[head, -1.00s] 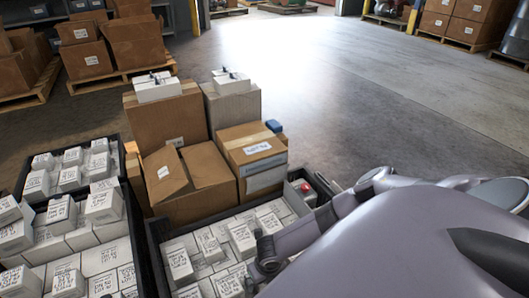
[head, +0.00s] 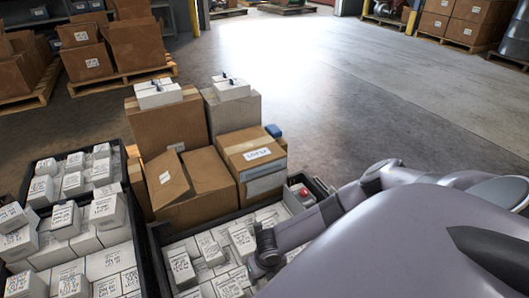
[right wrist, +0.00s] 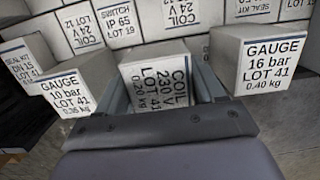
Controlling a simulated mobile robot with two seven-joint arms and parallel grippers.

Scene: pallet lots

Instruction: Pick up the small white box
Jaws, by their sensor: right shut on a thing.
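Small white boxes with black print fill the dark crate (head: 160,262) in front of me in the head view. My right gripper (head: 262,266) reaches down among them, partly hidden by my own arm. In the right wrist view its jaws (right wrist: 160,98) are closed on the sides of a small white box (right wrist: 158,72) labelled COIL 230 V, LOT 41, 0.20 kg. Whether this box is clear of those beneath it cannot be told. My left gripper is not in view.
White GAUGE boxes stand close on the left (right wrist: 72,90) and right (right wrist: 268,70) of the jaws. Another crate (head: 129,190) of white boxes is at left. Brown cartons (head: 165,125) stand behind. Open floor (head: 400,110) lies at the back right.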

